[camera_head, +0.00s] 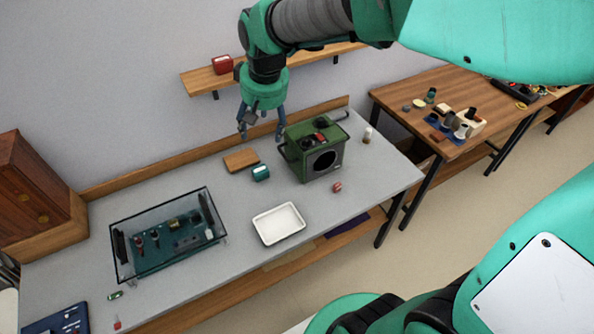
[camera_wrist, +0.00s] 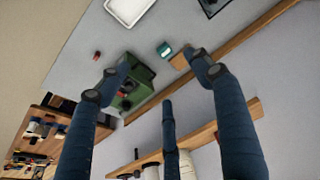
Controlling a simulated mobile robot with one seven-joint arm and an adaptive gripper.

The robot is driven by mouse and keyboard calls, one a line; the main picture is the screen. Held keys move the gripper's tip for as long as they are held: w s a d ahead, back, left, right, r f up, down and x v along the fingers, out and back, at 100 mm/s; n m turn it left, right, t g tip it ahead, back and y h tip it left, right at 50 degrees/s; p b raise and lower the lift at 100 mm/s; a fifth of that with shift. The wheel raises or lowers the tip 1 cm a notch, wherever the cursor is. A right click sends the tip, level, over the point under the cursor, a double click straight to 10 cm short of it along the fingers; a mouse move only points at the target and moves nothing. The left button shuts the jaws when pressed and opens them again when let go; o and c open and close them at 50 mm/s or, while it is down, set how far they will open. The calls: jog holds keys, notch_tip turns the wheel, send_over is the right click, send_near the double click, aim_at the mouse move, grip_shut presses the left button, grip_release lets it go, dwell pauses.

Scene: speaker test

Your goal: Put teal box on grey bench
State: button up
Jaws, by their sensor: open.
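The teal box (camera_head: 261,173) is small, with a pale top, and rests on the grey bench (camera_head: 350,205) by the corner of a flat brown block. It also shows in the wrist view (camera_wrist: 164,49), between the spread fingers in the picture. My gripper (camera_head: 262,132) is open and empty, pointing down above the back part of the bench, apart from the box. Its fingers (camera_wrist: 160,70) are spread in the wrist view. Nothing hides the teal box in the head view.
A green speaker (camera_head: 315,150) stands right of the teal box. The flat brown block (camera_head: 241,160) lies to its left. A white tray (camera_head: 279,224) and a glass case (camera_head: 165,235) stand nearer. A wall shelf (camera_head: 205,81) holds a red box. Bare bench lies around the tray.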

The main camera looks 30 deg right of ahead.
jog(key=s+a+r+t, duration=0.1)
jog(key=s+r, duration=0.1)
jog(key=s, duration=0.9)
jog(key=s+a+r+t, duration=0.1)
jog(key=s+r, duration=0.2)
jog(key=s, duration=0.9)
jog(key=shift+s, duration=0.2)
jog(key=shift+a, duration=0.1)
jog(key=o, duration=0.8)
jog(key=shift+w+t, duration=0.2)
jog(key=shift+t, duration=0.1)
jog(key=shift+o, duration=0.5)
jog(key=w+d+t+h, duration=0.1)
jog(key=w+d, duration=0.3)
jog(key=w, duration=0.5)
jog(key=w+d+r+t+h+p, duration=0.1)
jog(key=w+d+t, duration=0.1)
jog(key=w+d, duration=0.3)
jog(key=w+d+r+m+t, duration=0.1)
jog(key=w+d, duration=0.4)
jog(key=w, duration=0.8)
jog(key=shift+w+d+t+h, duration=0.15)
jog(key=shift+d+t+h, duration=0.2)
jog(key=shift+t, duration=0.45)
jog(key=w+d+f+n+t+y+p, duration=0.1)
jog(key=w+d+f+t+y, duration=0.1)
jog(key=w+d+f+t, duration=0.3)
jog(key=shift+w+d+f+t+y+p, duration=0.15)
jog(key=shift+w+d+t+y+p, duration=0.45)
jog(key=shift+w+d, duration=2.3)
